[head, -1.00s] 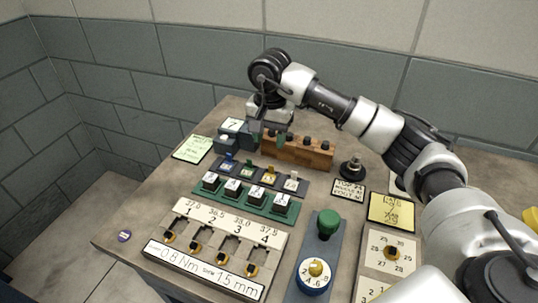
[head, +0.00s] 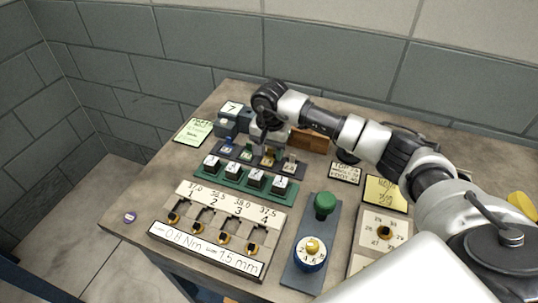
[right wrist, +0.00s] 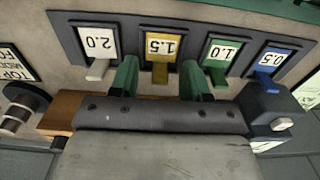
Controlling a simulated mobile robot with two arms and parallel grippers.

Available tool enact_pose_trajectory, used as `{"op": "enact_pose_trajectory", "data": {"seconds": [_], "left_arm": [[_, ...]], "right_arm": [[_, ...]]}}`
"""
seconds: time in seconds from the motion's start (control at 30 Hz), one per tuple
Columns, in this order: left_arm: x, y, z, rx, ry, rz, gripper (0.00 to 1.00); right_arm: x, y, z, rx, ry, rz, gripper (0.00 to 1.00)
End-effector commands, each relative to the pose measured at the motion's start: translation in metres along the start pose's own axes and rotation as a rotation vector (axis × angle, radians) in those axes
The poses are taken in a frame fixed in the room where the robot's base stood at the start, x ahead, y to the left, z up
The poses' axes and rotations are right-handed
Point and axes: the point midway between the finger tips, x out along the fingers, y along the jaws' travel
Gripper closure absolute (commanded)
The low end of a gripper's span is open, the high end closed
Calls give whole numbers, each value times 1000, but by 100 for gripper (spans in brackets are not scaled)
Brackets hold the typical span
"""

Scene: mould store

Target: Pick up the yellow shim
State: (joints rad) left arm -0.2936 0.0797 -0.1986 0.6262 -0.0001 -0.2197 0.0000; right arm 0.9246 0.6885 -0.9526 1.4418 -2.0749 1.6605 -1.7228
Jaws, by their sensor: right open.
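The yellow shim (right wrist: 160,72) stands in the dark rack behind a label reading 1.5. In the head view the yellow shim (head: 267,159) is partly covered by my right gripper (head: 264,147). In the right wrist view the right gripper (right wrist: 160,82) is open, with one green fingertip on each side of the yellow shim and a gap on both sides. My left gripper is not in view.
The dark rack (right wrist: 70,30) also holds a grey 2.0 shim (right wrist: 97,69), a green 1.0 shim (right wrist: 217,76) and a blue 0.5 shim (right wrist: 266,82). A wooden block (head: 312,140) stands behind. A green tray (head: 227,184) of several black blocks lies in front.

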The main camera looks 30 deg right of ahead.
Motion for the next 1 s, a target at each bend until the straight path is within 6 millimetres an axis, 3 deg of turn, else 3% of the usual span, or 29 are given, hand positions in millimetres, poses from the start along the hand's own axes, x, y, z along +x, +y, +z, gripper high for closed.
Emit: {"op": "enact_pose_trajectory", "data": {"seconds": [0.17, 0.47, 0.77, 1.0], "left_arm": [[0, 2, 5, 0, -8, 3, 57], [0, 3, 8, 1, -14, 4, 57], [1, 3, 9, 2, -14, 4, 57], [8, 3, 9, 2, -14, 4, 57]], "right_arm": [[0, 0, 0, 0, 0, 0, 56], [0, 0, 0, 0, 0, 0, 100], [-2, 0, 0, 0, 0, 0, 100], [-22, 0, 0, -2, 3, -3, 100]]}}
